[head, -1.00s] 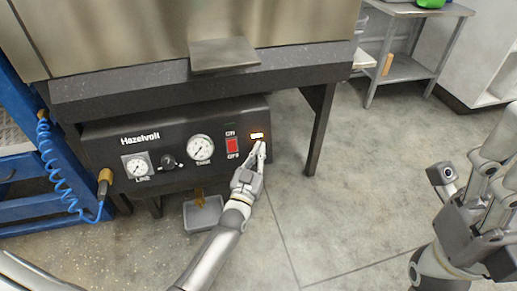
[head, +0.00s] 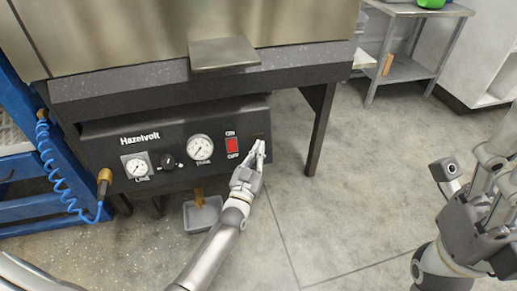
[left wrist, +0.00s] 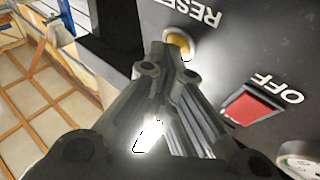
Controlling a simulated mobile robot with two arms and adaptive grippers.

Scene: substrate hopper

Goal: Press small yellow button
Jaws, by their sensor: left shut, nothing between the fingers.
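The small yellow button (left wrist: 180,42) is round, set in a pale ring under the upside-down word RESET in the left wrist view. In the head view it is hidden by my left gripper (head: 260,146). That gripper is shut and empty, its fingertips at the right end of the black Hazelvolt panel (head: 110,155). In the left wrist view the fingertips (left wrist: 167,50) overlap the button's lower edge; I cannot tell if they touch it. The small indicator (head: 258,135) above the fingers is dark. My right gripper (head: 485,190) is partly in view at the right, its fingertips unclear.
A red switch (head: 232,145) sits left of the gripper; it also shows in the left wrist view (left wrist: 252,106). Gauges (head: 201,148) and a knob (head: 167,162) lie further left. A metal ledge (head: 222,54) juts out above. A grey bin (head: 203,214) stands below.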

